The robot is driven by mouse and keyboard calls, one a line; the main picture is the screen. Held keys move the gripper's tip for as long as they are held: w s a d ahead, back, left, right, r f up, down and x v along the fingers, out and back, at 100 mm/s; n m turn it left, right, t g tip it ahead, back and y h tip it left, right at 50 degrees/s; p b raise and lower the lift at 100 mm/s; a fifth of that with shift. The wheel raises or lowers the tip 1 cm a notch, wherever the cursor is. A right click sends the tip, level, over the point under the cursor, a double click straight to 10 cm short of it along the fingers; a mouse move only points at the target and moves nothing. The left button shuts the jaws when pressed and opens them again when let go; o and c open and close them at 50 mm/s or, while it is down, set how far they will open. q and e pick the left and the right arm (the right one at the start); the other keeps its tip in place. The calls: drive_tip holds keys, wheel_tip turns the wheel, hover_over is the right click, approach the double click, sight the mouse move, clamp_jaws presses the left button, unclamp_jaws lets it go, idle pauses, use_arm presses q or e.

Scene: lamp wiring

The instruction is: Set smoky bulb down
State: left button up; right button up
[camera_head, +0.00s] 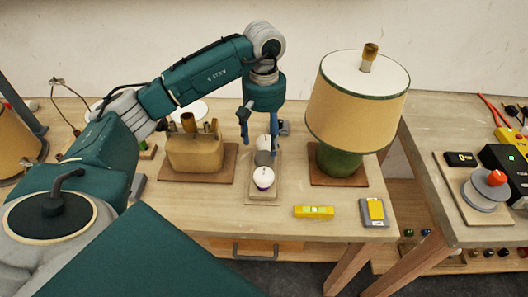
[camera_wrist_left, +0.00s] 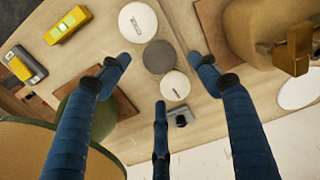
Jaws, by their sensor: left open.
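The smoky bulb (camera_head: 264,158) is a grey round shape between two white bulbs, a rear one (camera_head: 263,141) and a front one (camera_head: 263,178), in a row on a narrow wooden board (camera_head: 262,199). In the left wrist view the smoky bulb (camera_wrist_left: 159,57) shows as a dark grey disc between the white ones. My left gripper (camera_head: 260,135) points down over the rear part of this row. Its blue fingers (camera_wrist_left: 160,76) are spread, with a visible gap to the smoky bulb on both sides. Nothing shows held in it. My right gripper is not in view.
A shaded lamp with a green base (camera_head: 340,160) stands close on the right. A tan block (camera_head: 195,153) with upright brass parts stands on the left. A yellow level (camera_head: 314,212) and a yellow-grey device (camera_head: 374,212) lie near the front edge. The table between them is clear.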

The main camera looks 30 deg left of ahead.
use_arm(q)
drive_tip(key=shift+r, duration=2)
